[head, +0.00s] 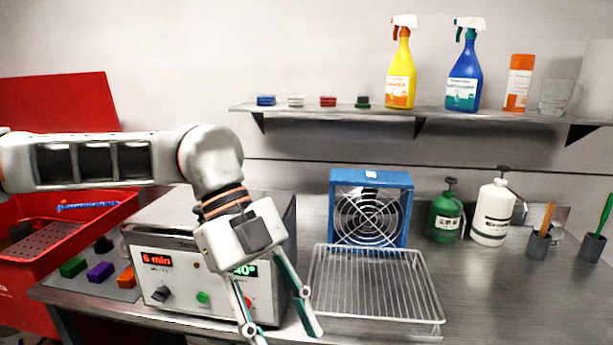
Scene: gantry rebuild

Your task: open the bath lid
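The bath (180,284) is a metal box on the bench at the left. Its front panel has a red "6 min" display, a partly covered green display, a black knob and a green button. Its flat metal lid (160,217) lies on top and looks closed. My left arm passes over the lid and hides much of it; I see no lid handle. My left gripper (284,334) hangs in front of the bath's right front corner, pointing down. Its two fingers are spread with nothing seen between them; the tips reach the picture's lower edge. My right gripper is not in view.
A wire rack (378,285) stands right of the bath, before a blue fan (371,180). A red tool chest (60,105) is at the left, with coloured blocks (100,271) on a grey mat. Bottles (401,80) stand on the wall shelf.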

